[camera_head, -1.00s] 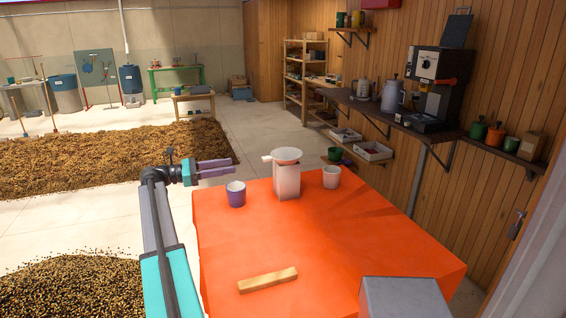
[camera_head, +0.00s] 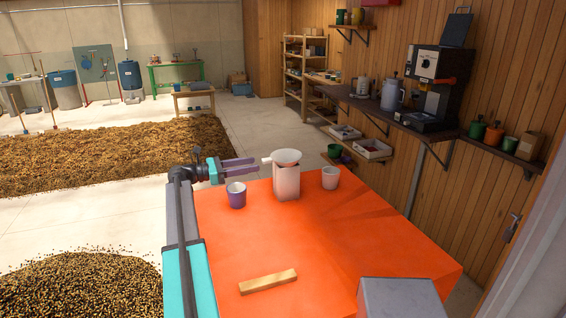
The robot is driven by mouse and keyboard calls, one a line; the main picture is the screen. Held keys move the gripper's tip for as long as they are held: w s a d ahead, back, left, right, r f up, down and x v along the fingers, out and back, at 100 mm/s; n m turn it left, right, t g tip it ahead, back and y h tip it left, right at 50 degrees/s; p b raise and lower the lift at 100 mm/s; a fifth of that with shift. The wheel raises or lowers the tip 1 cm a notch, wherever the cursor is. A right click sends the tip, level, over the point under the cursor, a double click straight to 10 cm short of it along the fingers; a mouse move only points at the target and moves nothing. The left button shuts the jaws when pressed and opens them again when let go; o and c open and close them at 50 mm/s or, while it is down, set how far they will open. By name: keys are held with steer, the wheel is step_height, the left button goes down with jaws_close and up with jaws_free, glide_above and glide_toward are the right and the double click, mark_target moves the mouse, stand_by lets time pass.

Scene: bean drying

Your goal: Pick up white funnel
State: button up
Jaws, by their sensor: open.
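The white funnel (camera_head: 287,156) sits on top of an upright white box-shaped container (camera_head: 286,184) near the far edge of the orange table (camera_head: 330,240). A short spout or handle of the funnel points left, toward my gripper. My gripper (camera_head: 256,164) is open, its purple fingers pointing right. Its fingertips are close to the left side of the funnel, at about its height in the picture. I cannot tell whether they touch it or how they line up in depth. Nothing is held.
A purple cup (camera_head: 236,197) stands left of the container, below my gripper in the picture. A white cup (camera_head: 330,178) stands right of it. A wooden block (camera_head: 268,282) and a grey box (camera_head: 401,298) are nearer. The table's middle is clear.

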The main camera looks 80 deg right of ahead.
steer(key=shift+s, duration=0.15)
steer(key=p+x, duration=0.1)
steer(key=x, duration=0.1)
steer(key=p+x, duration=0.2)
steer(key=x, duration=0.1)
steer(key=shift+d, duration=0.25)
stand_by(0.3)
stand_by(0.4)
jaws_close()
